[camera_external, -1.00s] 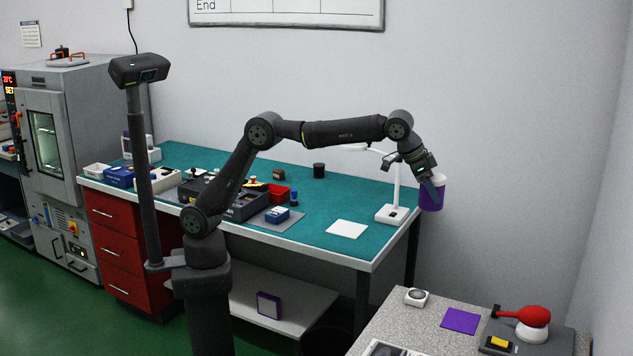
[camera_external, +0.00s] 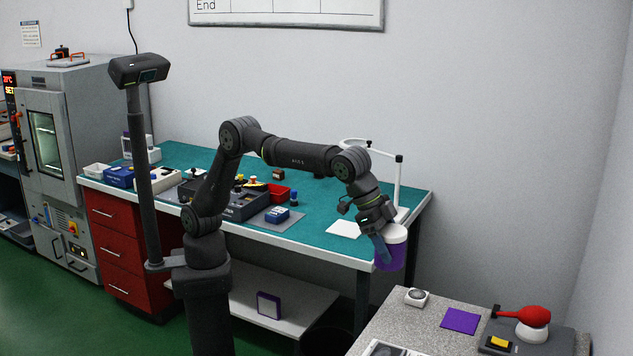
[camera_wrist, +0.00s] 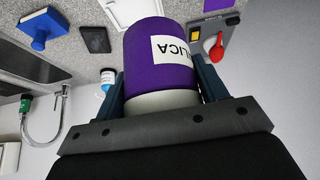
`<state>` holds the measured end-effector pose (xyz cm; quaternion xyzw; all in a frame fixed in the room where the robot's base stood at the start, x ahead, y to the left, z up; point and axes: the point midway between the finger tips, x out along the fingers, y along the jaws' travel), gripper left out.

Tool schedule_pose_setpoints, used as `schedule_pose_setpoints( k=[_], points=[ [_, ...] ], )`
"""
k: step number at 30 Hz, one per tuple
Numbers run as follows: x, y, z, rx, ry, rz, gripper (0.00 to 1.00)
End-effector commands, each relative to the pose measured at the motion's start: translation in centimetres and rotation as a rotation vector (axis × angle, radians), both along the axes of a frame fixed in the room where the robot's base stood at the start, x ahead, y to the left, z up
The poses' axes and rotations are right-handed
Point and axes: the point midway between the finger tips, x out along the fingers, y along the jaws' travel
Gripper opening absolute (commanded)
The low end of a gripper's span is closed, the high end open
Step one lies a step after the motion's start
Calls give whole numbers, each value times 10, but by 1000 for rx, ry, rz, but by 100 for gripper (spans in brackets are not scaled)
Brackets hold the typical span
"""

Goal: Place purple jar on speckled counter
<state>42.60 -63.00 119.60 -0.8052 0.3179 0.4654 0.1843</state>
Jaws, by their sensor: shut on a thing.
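The purple jar (camera_external: 391,254) has a white lid and hangs in my gripper (camera_external: 384,243), above the floor gap between the green bench and the speckled counter. In the wrist view the jar (camera_wrist: 158,62) shows a white label with partly readable lettering, and my gripper (camera_wrist: 163,88) is shut around it, a finger on each side. The speckled counter (camera_external: 396,310) is at the lower right, below and to the right of the jar. A flat purple square (camera_external: 460,321) lies on it.
The green bench (camera_external: 310,215) with a white lamp (camera_external: 398,185) stands behind.

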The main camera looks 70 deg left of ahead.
Motion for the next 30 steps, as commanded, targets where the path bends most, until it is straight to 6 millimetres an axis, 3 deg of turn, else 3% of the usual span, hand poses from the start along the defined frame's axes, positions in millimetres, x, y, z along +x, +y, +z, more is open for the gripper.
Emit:
schedule_pose_setpoints(
  k=[10, 13, 17, 20, 30],
  points=[
    [0, 1, -108, 6, 3, 0, 38],
    [0, 1, -131, 3, 2, 1, 38],
    [3, 1, -148, 1, 0, 1, 38],
    [16, 4, -158, 0, 1, 4, 38],
    [90, 17, -202, 0, 1, 5, 38]
  ],
)
